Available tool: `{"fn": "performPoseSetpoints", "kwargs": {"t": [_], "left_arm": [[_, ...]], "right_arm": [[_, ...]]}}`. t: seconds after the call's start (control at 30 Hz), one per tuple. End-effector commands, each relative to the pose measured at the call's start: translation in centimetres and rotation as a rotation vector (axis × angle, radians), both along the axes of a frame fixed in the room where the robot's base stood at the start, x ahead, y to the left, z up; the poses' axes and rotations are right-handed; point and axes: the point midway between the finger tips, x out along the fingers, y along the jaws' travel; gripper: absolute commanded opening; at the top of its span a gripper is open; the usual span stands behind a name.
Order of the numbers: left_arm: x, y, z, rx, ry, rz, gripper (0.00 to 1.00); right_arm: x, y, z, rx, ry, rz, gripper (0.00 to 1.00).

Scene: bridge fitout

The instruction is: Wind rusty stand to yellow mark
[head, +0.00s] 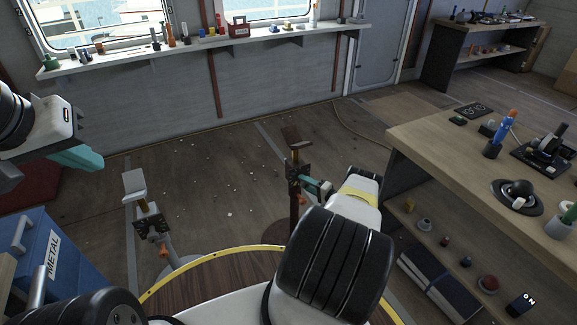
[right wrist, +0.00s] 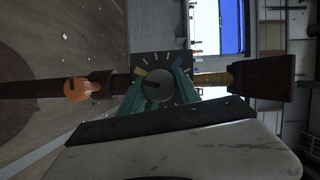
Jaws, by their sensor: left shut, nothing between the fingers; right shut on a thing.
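The rusty stand (head: 295,200) stands upright in the middle of the head view, with a dark plate on its post and a flat brown top. In the right wrist view it lies sideways, with a brown head (right wrist: 270,78), a brass threaded rod (right wrist: 212,78) and a dial plate. My left gripper (head: 92,160) is shut and empty, far left.
A grey stand (head: 148,215) of similar build stands left of the rusty one. A blue METAL bin (head: 45,250) is at lower left. A wooden bench (head: 430,130) with several items stands at right. A yellow-edged round platform (head: 225,265) is in front.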

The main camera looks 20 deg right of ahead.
Motion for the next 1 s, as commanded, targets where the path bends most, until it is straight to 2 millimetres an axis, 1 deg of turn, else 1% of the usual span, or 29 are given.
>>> {"fn": "performPoseSetpoints", "kwargs": {"t": [0.2, 0.4, 0.97, 1.0], "left_arm": [[0.0, 0.0, 0.0, 0.0, 0.0, 0.0, 0.0], [0.0, 0.0, 0.0, 0.0, 0.0, 0.0, 0.0], [0.0, 0.0, 0.0, 0.0, 0.0, 0.0, 0.0], [0.0, 0.0, 0.0, 0.0, 0.0, 0.0, 0.0]], "right_arm": [[-0.05, -0.03, -0.14, 0.126, 0.012, -0.002, 0.0], [-0.02, -0.06, -0.11, 0.195, 0.016, -0.003, 0.0], [0.01, -0.16, -0.05, 0.223, 0.019, -0.005, 0.0], [0.01, -0.16, -0.05, 0.223, 0.019, -0.005, 0.45]]}}
